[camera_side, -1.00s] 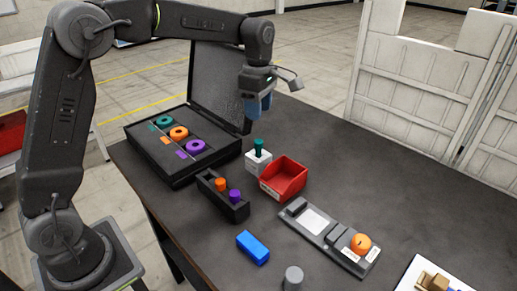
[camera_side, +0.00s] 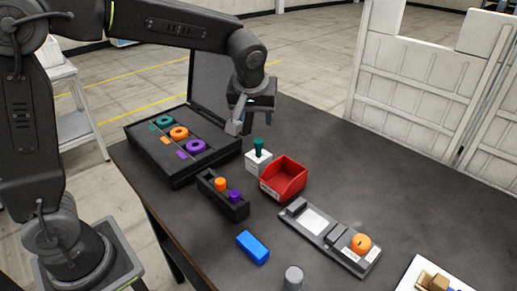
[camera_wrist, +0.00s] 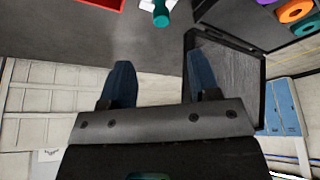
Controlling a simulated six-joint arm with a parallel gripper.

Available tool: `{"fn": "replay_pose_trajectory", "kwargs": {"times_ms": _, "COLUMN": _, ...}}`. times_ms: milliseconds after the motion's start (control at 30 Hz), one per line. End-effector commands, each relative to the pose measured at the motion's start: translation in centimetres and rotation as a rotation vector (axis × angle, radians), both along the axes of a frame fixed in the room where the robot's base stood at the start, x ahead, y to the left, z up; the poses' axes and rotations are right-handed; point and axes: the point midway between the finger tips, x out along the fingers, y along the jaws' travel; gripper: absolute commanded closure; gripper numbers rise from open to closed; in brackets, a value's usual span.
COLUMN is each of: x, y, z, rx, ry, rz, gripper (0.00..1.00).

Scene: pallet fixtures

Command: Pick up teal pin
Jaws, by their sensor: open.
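The teal pin (camera_side: 258,147) stands upright in a white block (camera_side: 258,162) in the middle of the table, just left of the red bin. In the wrist view the teal pin (camera_wrist: 161,14) shows at the top edge, beyond my fingertips, with part of the white block cut off. My gripper (camera_side: 242,122) is above and behind the pin, close to the open case lid, in the side view. In the wrist view its two blue fingers (camera_wrist: 163,75) are spread apart with nothing between them.
A black case (camera_side: 160,175) with teal, orange and purple rings lies open at left. A red bin (camera_side: 285,178) stands beside the white block. A black holder (camera_side: 222,208) with orange and purple pins, a blue block (camera_side: 253,247) and a grey fixture (camera_side: 330,235) are nearer. The back right table is clear.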

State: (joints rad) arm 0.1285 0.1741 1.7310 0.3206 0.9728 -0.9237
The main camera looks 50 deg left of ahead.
Motion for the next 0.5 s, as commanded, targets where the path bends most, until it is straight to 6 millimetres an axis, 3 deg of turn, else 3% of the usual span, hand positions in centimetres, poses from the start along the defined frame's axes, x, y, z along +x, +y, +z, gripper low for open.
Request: {"fn": "replay_pose_trajectory", "kwargs": {"times_ms": 500, "x": 2.4, "y": 1.8, "z": -7.4, "rx": 0.01, "ry": 0.003, "rz": -0.021, "gripper": 0.44}}
